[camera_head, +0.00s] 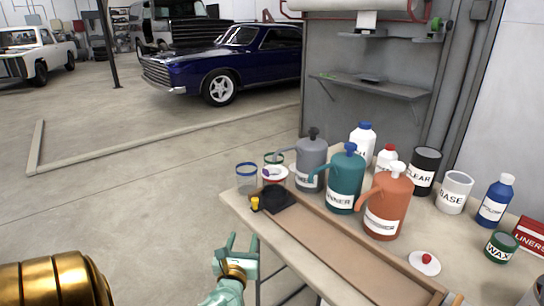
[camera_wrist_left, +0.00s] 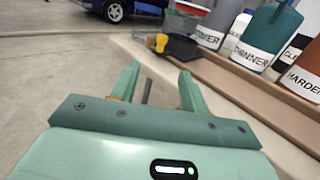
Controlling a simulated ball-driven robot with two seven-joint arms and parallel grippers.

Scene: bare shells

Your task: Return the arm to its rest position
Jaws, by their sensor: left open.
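My left gripper (camera_head: 238,250) is green, open and empty. In the head view it is low, to the left of the table's near left corner and apart from the table. It also shows in the left wrist view (camera_wrist_left: 157,82), with its two fingers spread and the table edge beyond and to the right. My right gripper is in neither view. A gold, rounded part of mine fills the lower left corner of the head view.
The workbench (camera_head: 262,237) holds a brown tray (camera_head: 345,250), grey, teal (camera_head: 345,180) and orange jugs (camera_head: 388,205), a black item with a yellow part (camera_head: 272,199), and several cans and bottles. Open floor (camera_head: 140,190) lies left of it. A blue car (camera_head: 230,62) stands behind.

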